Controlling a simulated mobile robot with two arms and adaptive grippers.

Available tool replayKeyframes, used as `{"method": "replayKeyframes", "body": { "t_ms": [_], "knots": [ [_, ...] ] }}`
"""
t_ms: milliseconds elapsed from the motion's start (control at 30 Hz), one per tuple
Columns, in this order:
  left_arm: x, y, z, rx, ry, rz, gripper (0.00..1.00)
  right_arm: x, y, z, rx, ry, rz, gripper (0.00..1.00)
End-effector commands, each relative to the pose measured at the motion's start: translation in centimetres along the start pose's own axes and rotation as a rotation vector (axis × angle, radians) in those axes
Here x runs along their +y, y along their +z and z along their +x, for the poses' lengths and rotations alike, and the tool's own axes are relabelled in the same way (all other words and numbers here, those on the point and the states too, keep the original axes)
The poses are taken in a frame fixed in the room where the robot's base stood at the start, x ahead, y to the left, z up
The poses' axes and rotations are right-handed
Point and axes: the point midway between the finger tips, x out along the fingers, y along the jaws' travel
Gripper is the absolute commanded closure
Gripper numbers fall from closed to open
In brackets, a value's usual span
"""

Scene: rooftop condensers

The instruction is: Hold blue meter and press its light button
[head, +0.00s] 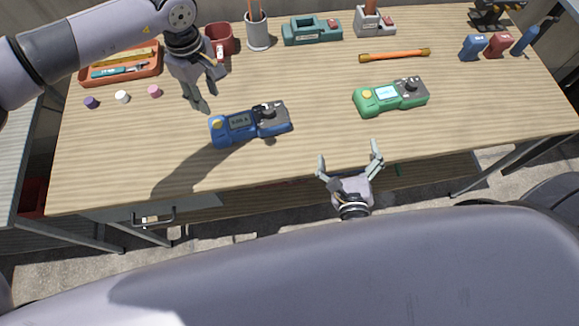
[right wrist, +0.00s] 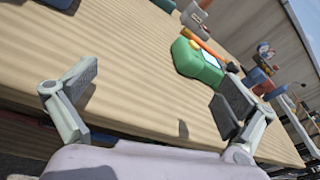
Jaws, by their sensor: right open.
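The blue meter (head: 232,134) lies on the table left of centre in the head view, with a small grey screen, a yellow button (head: 216,124) at its left end and a dark dial part at its right end. A blue edge at the top left of the right wrist view (right wrist: 60,3) seems to be part of it. My left gripper (head: 208,101) is above the table, up and left of the blue meter, its fingers apart and empty. My right gripper (head: 348,155) is open and empty at the table's front edge; its fingers also show in the right wrist view (right wrist: 155,103).
A green meter (head: 378,104) lies right of the blue one. An orange rod (head: 395,55), a teal device (head: 312,32), a pen cup (head: 257,36), a red mug (head: 219,38) and an orange tray (head: 112,76) stand further back. Small caps lie at left. The table's front middle is clear.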

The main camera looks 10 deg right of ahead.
Motion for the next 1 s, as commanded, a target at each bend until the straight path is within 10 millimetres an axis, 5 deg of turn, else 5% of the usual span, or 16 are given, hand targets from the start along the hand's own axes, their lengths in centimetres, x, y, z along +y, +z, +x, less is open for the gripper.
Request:
{"method": "replayKeyframes", "body": {
  "t_ms": [100, 333, 567, 1000],
  "knots": [
    [0.0, 0.0, 0.0, 0.0, 0.0, 0.0, 0.67, 5.1, 2.0, -0.8, -0.084, 0.082, 0.131, 0.0],
    [0.0, 0.0, 0.0, 0.0, 0.0, 0.0, 0.67, 11.1, 4.5, -3.5, -0.194, 0.216, 0.32, 0.0],
    [0.0, 0.0, 0.0, 0.0, 0.0, 0.0, 0.67, 12.8, 5.4, -4.2, -0.227, 0.264, 0.382, 0.0],
    [0.0, 0.0, 0.0, 0.0, 0.0, 0.0, 0.67, 14.4, 7.5, 3.0, -0.227, 0.262, 0.384, 0.0]
  ]
}}
